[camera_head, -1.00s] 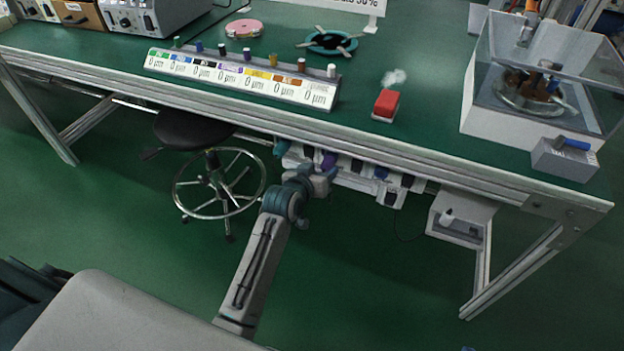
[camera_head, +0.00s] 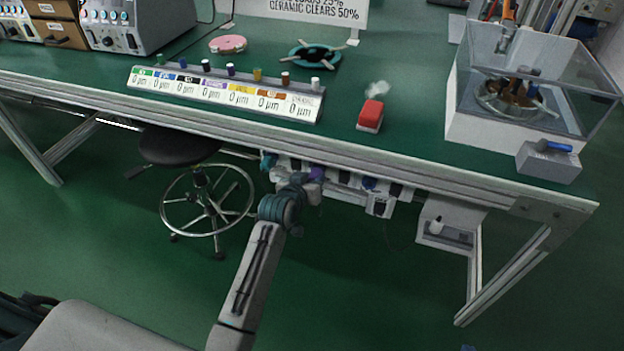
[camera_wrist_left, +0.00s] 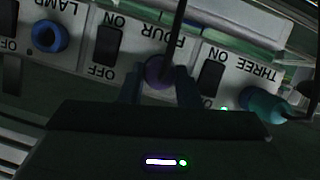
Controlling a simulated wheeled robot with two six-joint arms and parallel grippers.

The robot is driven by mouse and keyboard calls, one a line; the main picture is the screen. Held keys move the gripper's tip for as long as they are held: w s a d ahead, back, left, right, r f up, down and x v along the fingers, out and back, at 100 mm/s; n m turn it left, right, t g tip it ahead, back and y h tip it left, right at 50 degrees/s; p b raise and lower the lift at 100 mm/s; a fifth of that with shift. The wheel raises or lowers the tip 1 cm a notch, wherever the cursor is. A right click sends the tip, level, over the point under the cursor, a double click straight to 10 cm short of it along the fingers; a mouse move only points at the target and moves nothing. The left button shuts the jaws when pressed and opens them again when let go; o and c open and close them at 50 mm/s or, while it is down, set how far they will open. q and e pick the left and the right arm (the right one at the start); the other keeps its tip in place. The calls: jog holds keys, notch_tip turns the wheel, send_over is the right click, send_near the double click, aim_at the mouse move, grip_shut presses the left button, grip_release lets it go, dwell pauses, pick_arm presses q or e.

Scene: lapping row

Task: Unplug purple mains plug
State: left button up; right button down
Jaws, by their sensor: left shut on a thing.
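The purple mains plug (camera_wrist_left: 157,71) sits at the position marked FOUR on the white socket strip (camera_wrist_left: 140,47), which appears upside down in the left wrist view. A dark cable runs up from the plug. My left gripper (camera_wrist_left: 159,88) is shut on the plug, one finger on each side. I cannot tell whether the plug's face is flush with the strip. In the head view, my left gripper (camera_head: 308,184) is at the strip under the bench's front edge, with the purple plug (camera_head: 317,172) partly hidden. My right gripper is not in view.
A teal plug (camera_wrist_left: 262,103) sits beside the position marked THREE, and a blue round plug (camera_wrist_left: 48,38) by LAMP. Rocker switches (camera_wrist_left: 107,45) flank the plug. The bench edge (camera_head: 350,155) overhangs the strip. A stool (camera_head: 200,190) stands left of my arm.

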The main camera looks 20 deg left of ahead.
pick_arm(q)
jog(key=shift+s, duration=0.15)
jog(key=shift+s+p, duration=0.35)
jog(key=shift+s+p, duration=0.5)
jog(key=shift+s, duration=0.3)
jog(key=shift+s+a+p, duration=0.1)
jog(key=shift+s+p, duration=1.3)
jog(key=shift+s, duration=0.6)
